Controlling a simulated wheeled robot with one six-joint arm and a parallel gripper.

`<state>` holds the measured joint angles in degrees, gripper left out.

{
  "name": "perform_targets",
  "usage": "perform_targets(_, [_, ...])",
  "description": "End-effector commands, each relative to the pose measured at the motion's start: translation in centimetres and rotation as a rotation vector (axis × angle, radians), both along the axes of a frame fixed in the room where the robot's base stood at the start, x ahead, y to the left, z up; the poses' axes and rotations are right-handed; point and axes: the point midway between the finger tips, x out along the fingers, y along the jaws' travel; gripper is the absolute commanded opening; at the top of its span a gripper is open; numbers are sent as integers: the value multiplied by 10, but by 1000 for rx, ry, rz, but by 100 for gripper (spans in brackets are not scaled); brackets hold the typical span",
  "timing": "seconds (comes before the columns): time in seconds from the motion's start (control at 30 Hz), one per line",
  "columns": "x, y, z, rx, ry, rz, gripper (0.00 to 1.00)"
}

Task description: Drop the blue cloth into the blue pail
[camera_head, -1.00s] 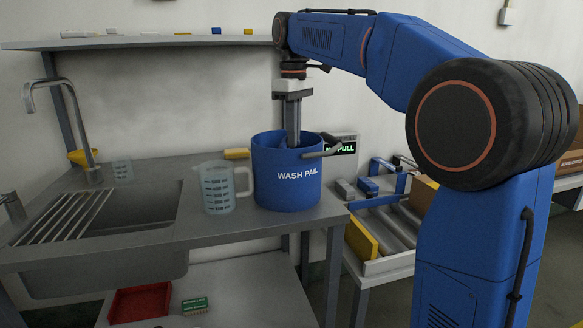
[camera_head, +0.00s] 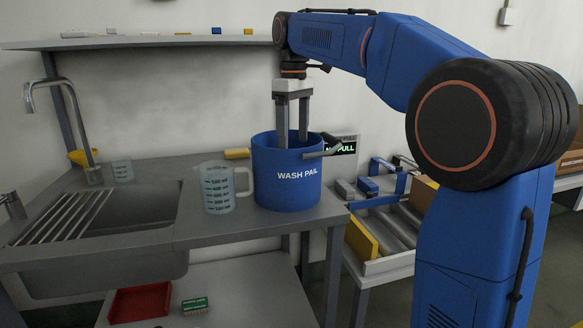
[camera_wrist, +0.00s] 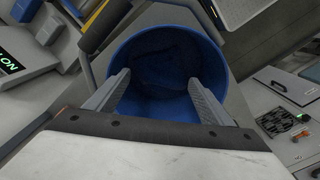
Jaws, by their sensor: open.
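The blue pail (camera_head: 287,180), marked "WASH PAIL", stands upright on the right end of the counter. My gripper (camera_head: 292,140) points straight down into the pail's mouth, its fingers apart and their lower ends hidden behind the rim. In the wrist view my gripper (camera_wrist: 160,82) is open over the pail (camera_wrist: 215,55), with nothing between the fingers. A dark blue crumpled shape, which looks like the blue cloth (camera_wrist: 168,58), lies inside the pail below the fingers. The cloth is hidden by the pail wall in the head view.
A clear measuring jug (camera_head: 217,188) stands just left of the pail. The sink (camera_head: 110,215) is further left. A roller stand (camera_head: 385,235) is at the right. A shelf (camera_head: 150,41) runs above the counter.

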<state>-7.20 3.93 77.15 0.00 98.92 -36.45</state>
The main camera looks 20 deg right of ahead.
Motion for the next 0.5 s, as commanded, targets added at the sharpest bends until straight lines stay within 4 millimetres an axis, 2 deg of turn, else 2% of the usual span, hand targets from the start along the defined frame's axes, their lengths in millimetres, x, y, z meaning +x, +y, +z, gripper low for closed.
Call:
perform_targets(0.17, [0, 0, 2, 0, 0, 0, 75])
perform_targets(0.5, [0, 0, 28, 0, -1, 0, 75])
